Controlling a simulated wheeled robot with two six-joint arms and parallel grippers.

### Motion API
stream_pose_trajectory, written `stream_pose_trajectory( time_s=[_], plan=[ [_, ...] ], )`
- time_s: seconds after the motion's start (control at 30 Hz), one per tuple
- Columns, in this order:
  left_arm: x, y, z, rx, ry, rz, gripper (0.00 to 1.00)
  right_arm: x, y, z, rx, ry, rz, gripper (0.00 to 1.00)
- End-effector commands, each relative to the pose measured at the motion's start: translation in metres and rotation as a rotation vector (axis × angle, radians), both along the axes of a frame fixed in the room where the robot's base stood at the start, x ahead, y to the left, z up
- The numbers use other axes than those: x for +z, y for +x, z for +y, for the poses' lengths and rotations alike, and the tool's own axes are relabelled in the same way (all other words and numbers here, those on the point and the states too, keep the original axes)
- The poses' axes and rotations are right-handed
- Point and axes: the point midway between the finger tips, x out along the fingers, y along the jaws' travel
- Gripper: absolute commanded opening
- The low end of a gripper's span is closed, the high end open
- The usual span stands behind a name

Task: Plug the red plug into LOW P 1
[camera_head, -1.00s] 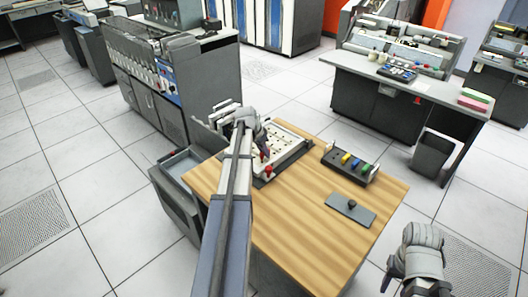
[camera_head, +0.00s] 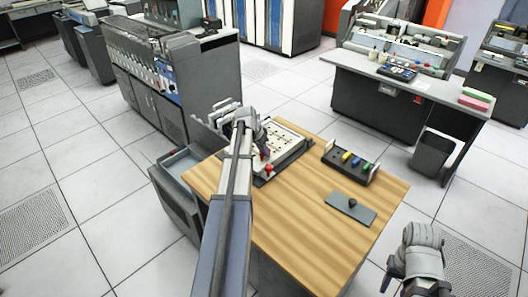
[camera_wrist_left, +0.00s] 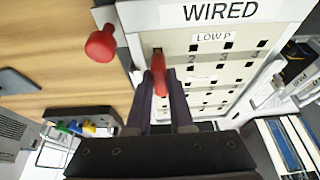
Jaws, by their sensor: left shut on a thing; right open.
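The red plug (camera_wrist_left: 159,75) is upright between the fingertips of my left gripper (camera_wrist_left: 161,92) in the left wrist view. Its far end is at the leftmost position of the top row of the white board (camera_wrist_left: 150,18), under the LOW P label (camera_wrist_left: 212,37). The numbers 2 and 3 show to its right; the spot at the plug is covered. I cannot tell how deep the plug sits. In the head view my left gripper (camera_head: 260,145) is over the board. My right gripper (camera_head: 394,277) is open and empty, at the lower right.
A red knob (camera_wrist_left: 100,43) sticks up beside the board's WIRED end. On the wooden table (camera_head: 290,225) stand a dark rack with coloured plugs (camera_head: 350,164) and a dark flat plate with a knob (camera_head: 352,209). The table's front part is clear.

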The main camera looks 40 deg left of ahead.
Motion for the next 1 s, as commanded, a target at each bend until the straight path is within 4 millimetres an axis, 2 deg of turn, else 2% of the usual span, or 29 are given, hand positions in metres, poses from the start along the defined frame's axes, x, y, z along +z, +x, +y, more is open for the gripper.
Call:
stream_pose_trajectory(
  time_s=[1.0],
  plan=[
    [-0.012, 0.0, 0.0, 0.0, -0.001, 0.001, 0.0, -0.012, 0.0, 0.0, 0.0, 0.0, 0.0, 0.5]
  ],
)
